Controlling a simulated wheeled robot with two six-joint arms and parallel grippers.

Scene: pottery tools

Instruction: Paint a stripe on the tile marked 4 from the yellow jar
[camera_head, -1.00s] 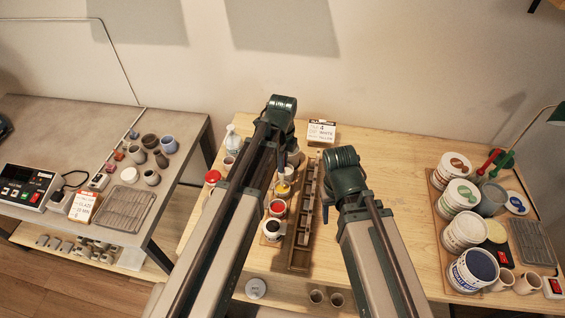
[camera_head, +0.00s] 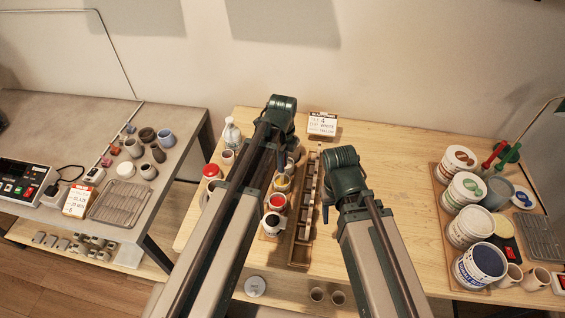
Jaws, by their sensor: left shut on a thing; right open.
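The yellow jar (camera_head: 282,184) stands in a row on the wooden table, behind the red jar (camera_head: 277,202) and the dark jar (camera_head: 271,224). My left gripper (camera_head: 284,168) is above and just behind the yellow jar, partly hidden by its own arm. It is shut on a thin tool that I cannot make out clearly. A long wooden rack (camera_head: 303,215) with small tiles runs beside the jars; the tile numbers are too small to read. A card (camera_head: 322,124) reading 4, white, yellow stands behind the rack. My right gripper (camera_head: 326,207) is open, right of the rack.
A white bottle (camera_head: 232,132) and a red-lidded jar (camera_head: 211,172) stand left of my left arm. Large tubs (camera_head: 470,225) crowd a tray on the right. Bare tabletop (camera_head: 400,180) lies between. A grey side table (camera_head: 50,115) is at the left.

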